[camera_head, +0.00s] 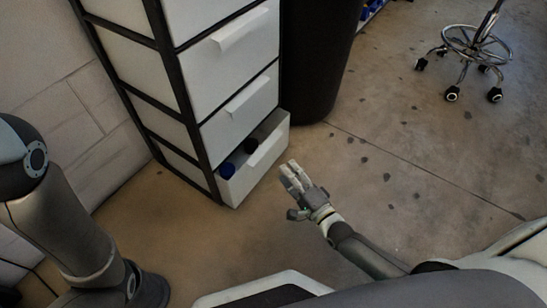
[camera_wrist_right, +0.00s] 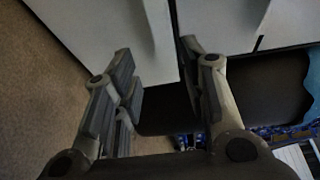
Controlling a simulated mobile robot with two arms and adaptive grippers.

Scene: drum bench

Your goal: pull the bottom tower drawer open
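The white drawer tower with a dark frame stands at upper left in the head view. Its bottom drawer (camera_head: 262,176) sticks out past the drawers above, partly open, with dark blue objects (camera_head: 227,170) inside. Its pale bar handle (camera_head: 266,150) is on the front face. My right gripper (camera_head: 291,176) is just in front and to the right of this drawer, apart from the handle. In the right wrist view the gripper (camera_wrist_right: 158,80) shows its fingers spread with nothing between them, and white drawer fronts (camera_wrist_right: 105,30) beyond. My left gripper is out of view.
A dark bin-like cylinder (camera_head: 318,60) stands right of the tower. A wheeled stool (camera_head: 475,45) is at upper right. The brown floor (camera_head: 400,150) is mostly clear. A block wall (camera_head: 60,90) runs along the left.

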